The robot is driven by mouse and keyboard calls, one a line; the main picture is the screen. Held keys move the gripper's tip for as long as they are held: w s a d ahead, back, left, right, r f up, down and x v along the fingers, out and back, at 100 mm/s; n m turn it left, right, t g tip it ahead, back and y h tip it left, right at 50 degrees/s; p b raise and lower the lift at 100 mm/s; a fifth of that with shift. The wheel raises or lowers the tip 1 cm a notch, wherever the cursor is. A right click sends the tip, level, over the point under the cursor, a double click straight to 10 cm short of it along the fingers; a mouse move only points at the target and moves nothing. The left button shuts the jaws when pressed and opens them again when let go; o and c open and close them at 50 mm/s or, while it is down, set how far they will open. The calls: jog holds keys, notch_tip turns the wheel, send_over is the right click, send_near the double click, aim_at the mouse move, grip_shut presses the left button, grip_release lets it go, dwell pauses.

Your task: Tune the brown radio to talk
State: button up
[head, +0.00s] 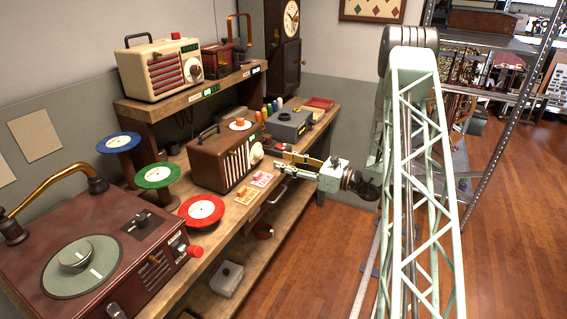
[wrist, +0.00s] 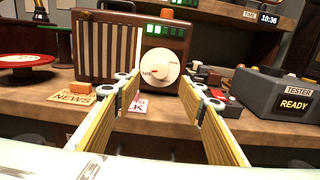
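The brown radio (head: 222,160) stands on the workbench, its striped grille and cream dial facing my arm. In the wrist view the radio (wrist: 140,88) is straight ahead; its round cream knob (wrist: 172,75) has a red mark on its left half. A row of green lights (wrist: 165,32) is above the knob, and an orange button (wrist: 166,13) is on top. My gripper (wrist: 159,93) is open and empty, its two yellow-padded fingers apart in front of the knob. It also shows in the head view (head: 279,158), close to the dial. I cannot tell whether it touches the knob.
A NEWS card (wrist: 72,102) and another card (wrist: 139,106), partly hidden by the left finger, lie before the radio. A grey tester box (wrist: 270,105) reading READY stands right. A red disc stand (head: 201,211) and a turntable (head: 100,250) are nearer left. A shelf is above.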

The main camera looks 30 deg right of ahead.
aim_at(262, 155)
jog(key=shift+w+a, duration=0.15)
jog(key=shift+w, duration=0.1)
jog(key=shift+p+x, duration=0.3)
jog(key=shift+x, duration=4.25)
jog(key=shift+w, duration=0.15)
jog(key=c, duration=0.7)
